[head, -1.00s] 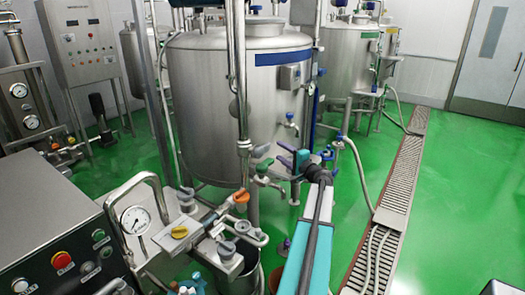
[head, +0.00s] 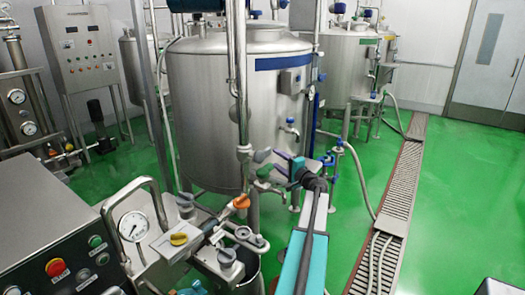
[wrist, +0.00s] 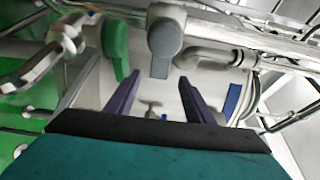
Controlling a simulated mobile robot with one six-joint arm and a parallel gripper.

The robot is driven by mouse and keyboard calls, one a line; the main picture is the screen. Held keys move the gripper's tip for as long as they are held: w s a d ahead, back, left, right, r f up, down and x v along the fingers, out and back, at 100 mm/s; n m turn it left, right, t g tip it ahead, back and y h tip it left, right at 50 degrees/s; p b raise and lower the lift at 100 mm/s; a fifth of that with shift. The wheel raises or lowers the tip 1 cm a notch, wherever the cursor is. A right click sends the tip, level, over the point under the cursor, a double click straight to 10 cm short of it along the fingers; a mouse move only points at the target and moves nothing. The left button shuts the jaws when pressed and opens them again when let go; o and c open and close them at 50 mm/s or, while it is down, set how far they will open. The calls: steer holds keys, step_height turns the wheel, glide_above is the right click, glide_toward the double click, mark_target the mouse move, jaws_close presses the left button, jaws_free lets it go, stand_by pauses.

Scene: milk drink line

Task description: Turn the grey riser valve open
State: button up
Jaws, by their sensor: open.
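The grey riser valve has a grey lever handle (head: 262,155) on the upright steel pipe in front of the large tank. In the wrist view the grey handle (wrist: 166,38) is beyond the fingertips, upper centre, between the lines of the two fingers. My gripper (head: 277,160) is just right of this handle in the head view. In the wrist view its two dark purple fingers (wrist: 158,92) are spread wide with nothing between them. They look apart from the handle. A green handle (wrist: 115,50) is left of the grey one, close to the left finger's line.
The green handle (head: 264,171) sits just below the grey one in the head view. An orange valve handle (head: 240,202) and a yellow one (head: 179,239) are lower on the pipework. The large tank (head: 215,110) stands behind.

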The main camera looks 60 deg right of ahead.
steer(key=p+x, duration=0.4)
steer(key=x, duration=0.8)
steer(key=shift+w, duration=0.3)
jaws_close()
